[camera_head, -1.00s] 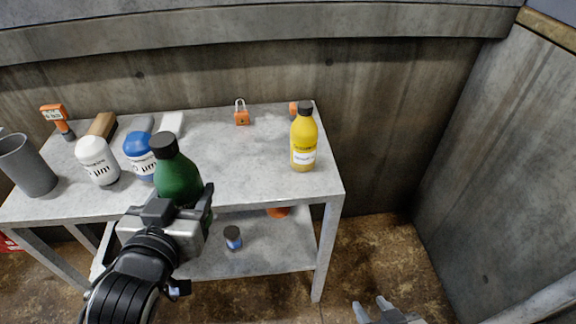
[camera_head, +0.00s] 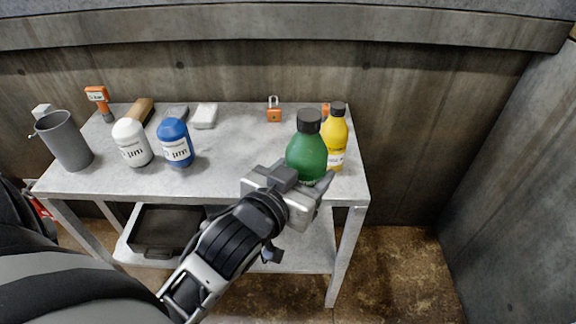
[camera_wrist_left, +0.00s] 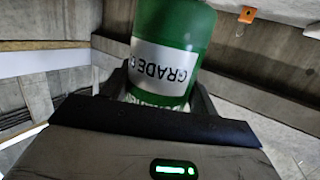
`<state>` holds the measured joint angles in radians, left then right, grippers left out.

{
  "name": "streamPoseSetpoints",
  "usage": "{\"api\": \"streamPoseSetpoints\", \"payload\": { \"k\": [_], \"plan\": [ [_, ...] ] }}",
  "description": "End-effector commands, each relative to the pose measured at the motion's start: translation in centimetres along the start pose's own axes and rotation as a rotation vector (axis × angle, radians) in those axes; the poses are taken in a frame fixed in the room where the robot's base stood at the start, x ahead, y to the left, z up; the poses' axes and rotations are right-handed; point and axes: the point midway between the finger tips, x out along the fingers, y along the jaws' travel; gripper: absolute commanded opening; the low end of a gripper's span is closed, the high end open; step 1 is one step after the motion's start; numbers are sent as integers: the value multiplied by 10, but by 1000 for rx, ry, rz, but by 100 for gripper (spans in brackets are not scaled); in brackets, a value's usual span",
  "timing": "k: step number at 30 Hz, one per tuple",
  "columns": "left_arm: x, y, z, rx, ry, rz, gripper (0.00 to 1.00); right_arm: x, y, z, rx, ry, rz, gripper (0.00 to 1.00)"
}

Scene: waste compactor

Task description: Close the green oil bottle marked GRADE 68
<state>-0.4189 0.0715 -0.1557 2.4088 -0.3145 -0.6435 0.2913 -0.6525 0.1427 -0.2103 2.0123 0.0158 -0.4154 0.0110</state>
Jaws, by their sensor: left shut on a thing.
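The green oil bottle (camera_head: 306,157) is upright in the head view, with a black cap (camera_head: 309,121) on its top. My left gripper (camera_head: 300,182) is shut on its lower part, in front of the table's right end. In the left wrist view the bottle (camera_wrist_left: 172,22) stands between the gripper's fingers (camera_wrist_left: 160,92), with a white label reading GRADE and a partly hidden number. Whether the cap is tight cannot be told. My right gripper is not in view.
The grey table (camera_head: 230,150) carries a yellow bottle (camera_head: 335,138) just behind the green one. A blue bottle (camera_head: 175,145), a white bottle (camera_head: 131,144), a grey cup (camera_head: 66,142) and an orange padlock (camera_head: 274,113) also stand there. The middle top is clear.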

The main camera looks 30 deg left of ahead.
Motion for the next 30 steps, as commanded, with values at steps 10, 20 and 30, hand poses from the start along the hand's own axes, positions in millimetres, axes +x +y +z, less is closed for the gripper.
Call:
{"api": "streamPoseSetpoints", "payload": {
  "k": [10,20,30],
  "plan": [
    [41,-64,-13,-24,17,-135,0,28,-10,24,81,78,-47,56],
    [41,-74,-24,-34,5,-153,0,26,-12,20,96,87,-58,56],
    [70,-90,-14,-33,3,-156,0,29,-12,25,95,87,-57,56]
  ]
}}
